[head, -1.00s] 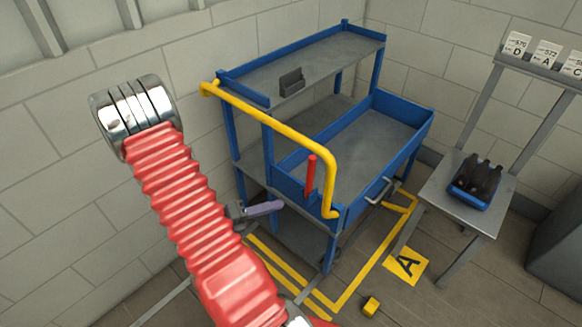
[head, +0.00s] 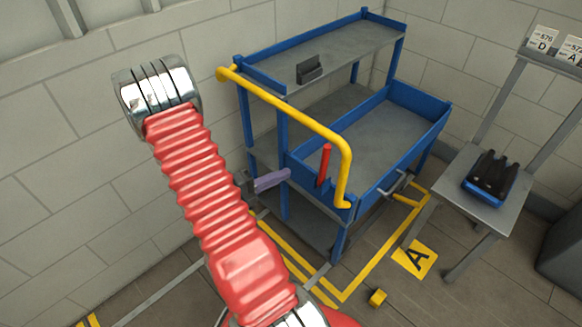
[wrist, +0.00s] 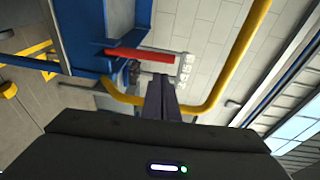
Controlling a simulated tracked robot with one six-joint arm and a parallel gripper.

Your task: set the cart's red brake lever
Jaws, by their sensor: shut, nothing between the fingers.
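The red brake lever (head: 324,165) stands nearly upright at the near end of the blue cart (head: 302,180), just inside the yellow handle rail (head: 345,175). My gripper (head: 288,174) is shut and empty, a short gap to the left of the lever in the head view, outside the cart's end. In the wrist view the lever (wrist: 140,55) lies across the picture beyond the tips of my shut fingers (wrist: 162,80), with the yellow rail (wrist: 215,95) bending around to the right. The lever's lower mount is partly hidden. I see no contact between fingers and lever.
A grey stand (head: 455,190) with a blue-based holder of dark bottles (head: 491,176) is right of the cart. Yellow floor lines (head: 350,285), an "A" marker (head: 414,257) and a small yellow block (head: 377,297) lie on the floor. A block wall (head: 60,150) rises left and behind.

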